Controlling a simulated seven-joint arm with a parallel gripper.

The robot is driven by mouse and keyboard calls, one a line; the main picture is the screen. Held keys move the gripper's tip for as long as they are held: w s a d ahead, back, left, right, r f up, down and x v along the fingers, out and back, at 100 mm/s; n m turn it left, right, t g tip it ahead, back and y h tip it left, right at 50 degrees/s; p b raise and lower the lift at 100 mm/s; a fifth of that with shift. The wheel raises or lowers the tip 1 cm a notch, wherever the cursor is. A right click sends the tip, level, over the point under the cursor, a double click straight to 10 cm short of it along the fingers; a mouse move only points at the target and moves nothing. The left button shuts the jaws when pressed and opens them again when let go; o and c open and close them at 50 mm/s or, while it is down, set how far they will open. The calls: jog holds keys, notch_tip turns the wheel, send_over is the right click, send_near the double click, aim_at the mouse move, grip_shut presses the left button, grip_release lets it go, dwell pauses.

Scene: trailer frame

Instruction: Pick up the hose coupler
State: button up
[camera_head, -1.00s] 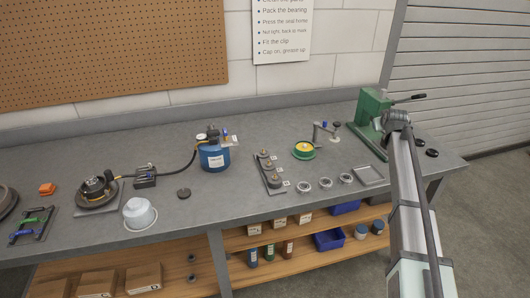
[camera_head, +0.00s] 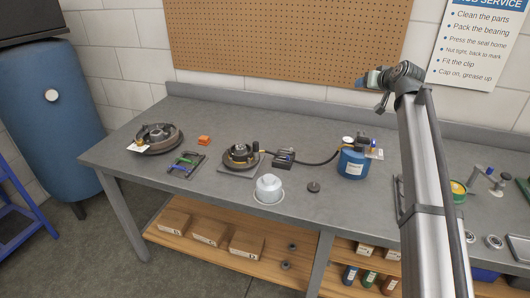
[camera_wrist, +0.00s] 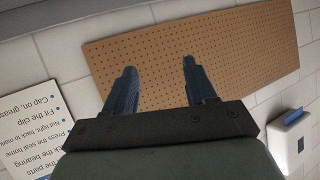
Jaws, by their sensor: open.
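A black hose (camera_head: 318,161) runs left from a blue pot (camera_head: 352,164) to a small dark block (camera_head: 284,157) on the bench. The hose coupler seems to be the small fitting at the hose's left end (camera_head: 262,152), between the block and a dark hub; it is too small to make out clearly. My gripper (camera_head: 364,82) is raised well above the bench in front of the pegboard, up and to the right of the hose. In the wrist view my gripper (camera_wrist: 159,66) has its two blue fingers apart with nothing between them.
The dark hub (camera_head: 240,153) stands on a plate, with a pale bowl (camera_head: 268,189) in front. A black puck (camera_head: 314,187) sits right of the bowl. The pegboard (camera_head: 290,45) is behind.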

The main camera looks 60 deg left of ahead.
jog(key=s+a+f+n+g+h, duration=0.2)
jog(key=s+a+f+h, duration=0.1)
jog(key=s+a, duration=0.4)
jog(key=s+a+f+n+g+h, duration=0.1)
jog(key=s+a+f+g+h, duration=0.1)
jog(key=s+a+f, duration=0.5)
jog(key=n+h, duration=0.2)
jog(key=h, duration=0.5)
send_over(256, 142)
jog(key=f, duration=0.8)
jog(key=shift+s+d, duration=0.2)
jog(key=shift+d, duration=0.1)
jog(key=shift+w+a+f, duration=0.1)
jog(key=shift+f, duration=1.45)
jog(key=shift+a+f, duration=0.1)
jog(key=shift+f, duration=1.4)
grip_shut()
